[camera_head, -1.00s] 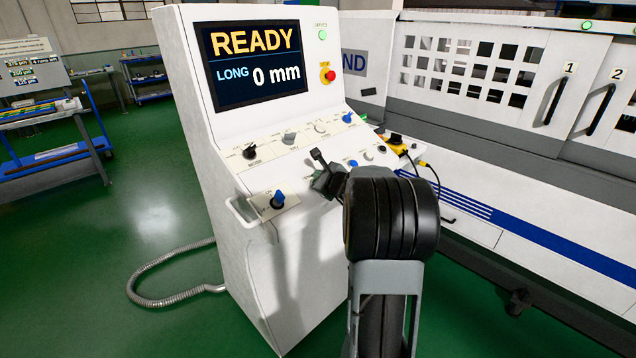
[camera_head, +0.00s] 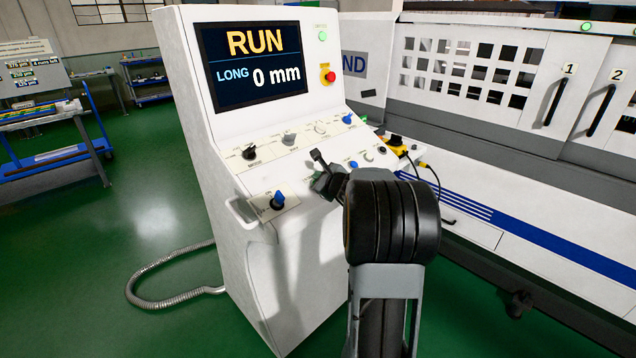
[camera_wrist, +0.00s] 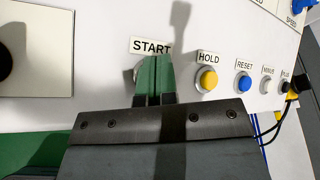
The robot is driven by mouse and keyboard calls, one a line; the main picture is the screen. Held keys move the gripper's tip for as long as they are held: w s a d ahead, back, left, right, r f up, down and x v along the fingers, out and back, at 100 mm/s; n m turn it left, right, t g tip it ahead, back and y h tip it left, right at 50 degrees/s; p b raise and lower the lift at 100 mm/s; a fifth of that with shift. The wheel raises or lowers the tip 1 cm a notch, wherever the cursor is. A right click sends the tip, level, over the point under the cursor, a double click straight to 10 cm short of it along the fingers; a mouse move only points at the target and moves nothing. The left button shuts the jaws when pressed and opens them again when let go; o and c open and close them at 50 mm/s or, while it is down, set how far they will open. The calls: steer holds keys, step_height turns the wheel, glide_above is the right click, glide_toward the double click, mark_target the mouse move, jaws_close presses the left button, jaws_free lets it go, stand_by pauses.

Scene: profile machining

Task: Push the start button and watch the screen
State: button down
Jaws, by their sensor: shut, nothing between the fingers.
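The screen (camera_head: 256,62) on the white control console reads "RUN", with "LONG 0 mm" below. In the wrist view my gripper (camera_wrist: 154,60) is shut and empty, its green fingertips right over the spot under the START label (camera_wrist: 150,47). The start button is almost wholly hidden behind the fingers; only a bit of a light rim shows at their left. I cannot tell how far it is pressed. In the head view my gripper (camera_head: 317,157) is at the sloped panel, partly behind my arm.
Right of my fingers are the yellow HOLD button (camera_wrist: 208,79) and the blue RESET button (camera_wrist: 243,82). A red emergency button (camera_head: 330,76) is beside the screen. The white machine with doors (camera_head: 560,95) stands on the right. A grey hose (camera_head: 150,300) lies on the floor.

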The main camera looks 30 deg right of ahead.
steer(key=shift+s+r, duration=0.25)
steer(key=shift+r, duration=0.25)
step_height(320, 180, up, 5)
steer(key=s+p, duration=0.2)
steer(key=p, duration=0.2)
steer(key=shift+s+d+r, duration=0.15)
steer(key=shift+s+d, duration=0.15)
steer(key=shift+s, duration=0.1)
stand_by(0.6)
